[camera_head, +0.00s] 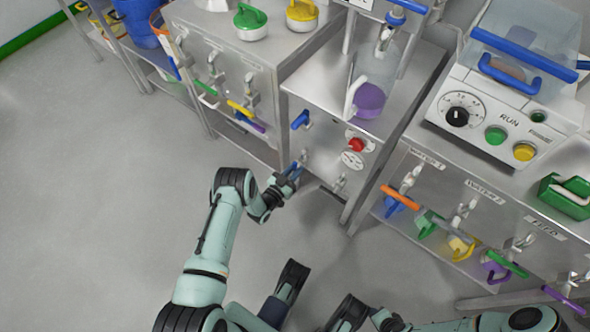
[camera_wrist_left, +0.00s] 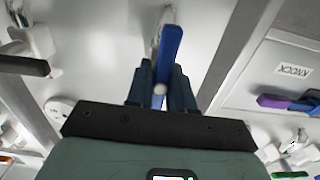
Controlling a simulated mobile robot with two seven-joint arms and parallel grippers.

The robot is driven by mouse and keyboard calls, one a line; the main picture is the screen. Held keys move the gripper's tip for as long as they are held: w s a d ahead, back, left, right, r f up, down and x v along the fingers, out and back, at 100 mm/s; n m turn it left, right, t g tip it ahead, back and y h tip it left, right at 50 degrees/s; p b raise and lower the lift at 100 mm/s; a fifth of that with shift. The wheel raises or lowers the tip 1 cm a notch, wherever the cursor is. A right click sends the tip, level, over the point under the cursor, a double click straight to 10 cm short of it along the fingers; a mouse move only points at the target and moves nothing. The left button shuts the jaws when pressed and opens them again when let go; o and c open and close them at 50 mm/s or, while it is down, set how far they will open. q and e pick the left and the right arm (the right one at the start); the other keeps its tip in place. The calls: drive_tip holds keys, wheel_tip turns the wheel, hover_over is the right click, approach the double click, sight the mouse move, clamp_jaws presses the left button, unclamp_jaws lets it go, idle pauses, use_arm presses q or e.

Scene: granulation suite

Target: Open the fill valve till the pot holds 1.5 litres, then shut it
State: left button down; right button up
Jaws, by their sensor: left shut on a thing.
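The pot (camera_head: 387,70) is a clear vessel with a white handle, standing on the middle metal cabinet under a spout (camera_head: 386,38). Purple liquid (camera_head: 369,100) fills its lower part; I cannot read the volume. My left gripper (camera_head: 290,172) is at the lower front of this cabinet. It is shut on a blue lever (camera_head: 295,167), which also shows between the fingers in the left wrist view (camera_wrist_left: 170,48). I cannot tell whether this is the fill valve or how far it is turned. My right gripper cannot be made out.
Another blue handle (camera_head: 300,120), a red knob (camera_head: 356,145) and a round gauge (camera_head: 352,159) are on the same cabinet front. Cabinets with several coloured levers flank it. A control box (camera_head: 480,110) stands on the right. The floor at left is clear.

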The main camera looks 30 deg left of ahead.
use_arm(q)
drive_tip(key=shift+n, duration=0.3)
use_arm(e)
drive_tip(key=shift+s, duration=0.1)
use_arm(q)
drive_tip(key=c, duration=1)
unclamp_jaws()
drive_tip(key=shift+s, duration=0.1)
drive_tip(key=s+a+p, duration=0.1)
drive_tip(key=s+p, duration=0.2)
drive_tip(key=s, duration=1)
drive_tip(key=shift+s, duration=0.15)
use_arm(e)
drive_tip(key=shift+t, duration=0.4)
drive_tip(key=r, duration=0.1)
drive_tip(key=w+a+r, duration=0.1)
drive_tip(key=r, duration=0.1)
drive_tip(key=a+r, duration=0.1)
drive_tip(key=r, duration=0.1)
drive_tip(key=shift+w, duration=0.25)
